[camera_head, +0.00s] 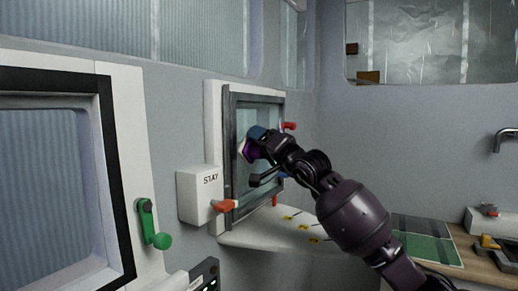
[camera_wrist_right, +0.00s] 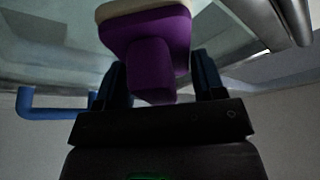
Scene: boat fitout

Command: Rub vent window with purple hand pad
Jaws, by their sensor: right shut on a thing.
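The vent window (camera_head: 255,114) is a pane in a dark grey frame on the wall, near the middle of the head view. My right gripper (camera_head: 263,145) is in front of it, shut on the purple hand pad (camera_head: 246,150). In the right wrist view, my gripper (camera_wrist_right: 160,85) has one finger on each side of the pad's purple handle (camera_wrist_right: 151,68). The pad's pale face is turned away, towards the glass (camera_wrist_right: 55,45). The pad is close to the pane, but I cannot tell whether it touches. My left gripper is out of view.
A white box marked STAY (camera_head: 196,195) and a red handle (camera_head: 225,206) are left of and below the window. A blue handle (camera_wrist_right: 50,103) shows in the wrist view. A white ledge (camera_head: 262,235) runs underneath. A black-framed window (camera_head: 118,190) with a green crank (camera_head: 148,220) stands left.

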